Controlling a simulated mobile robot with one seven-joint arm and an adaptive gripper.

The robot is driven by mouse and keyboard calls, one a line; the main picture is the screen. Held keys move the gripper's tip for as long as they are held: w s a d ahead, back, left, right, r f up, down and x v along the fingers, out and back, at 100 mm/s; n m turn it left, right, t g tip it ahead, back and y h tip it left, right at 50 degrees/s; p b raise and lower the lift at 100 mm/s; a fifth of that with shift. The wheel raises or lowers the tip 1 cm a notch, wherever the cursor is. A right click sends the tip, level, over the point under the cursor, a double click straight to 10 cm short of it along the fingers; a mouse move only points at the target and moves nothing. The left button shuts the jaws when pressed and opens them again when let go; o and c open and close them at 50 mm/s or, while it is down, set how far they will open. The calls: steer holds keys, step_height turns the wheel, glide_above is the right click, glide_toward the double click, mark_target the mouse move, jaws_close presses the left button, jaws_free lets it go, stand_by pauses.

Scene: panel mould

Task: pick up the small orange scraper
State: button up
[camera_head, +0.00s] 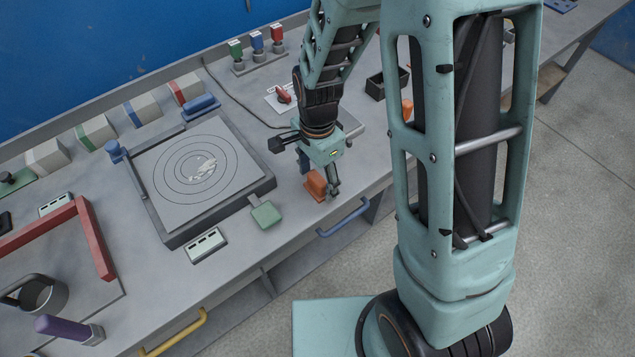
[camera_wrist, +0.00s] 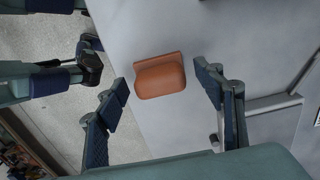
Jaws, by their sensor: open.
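The small orange scraper (camera_head: 316,186) sits on the grey bench near its front edge, just right of the square mould plate. In the wrist view the orange scraper (camera_wrist: 160,76) lies between and a little beyond the fingertips, with a gap to each finger. My gripper (camera_head: 319,181) reaches down over it in the head view, and part of the scraper is hidden behind a finger. In the wrist view my gripper (camera_wrist: 165,88) is open and empty.
The mould plate (camera_head: 160,205) with drawn rings stands to the left. A green pad (camera_head: 266,215) and a white switch box (camera_head: 206,245) lie near the front edge. A blue handle (camera_head: 343,217) juts from the bench front. A black bin (camera_head: 376,88) stands behind right.

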steer(key=shift+c, duration=0.2)
steer(key=c, duration=1.2)
steer(key=shift+c, duration=0.2)
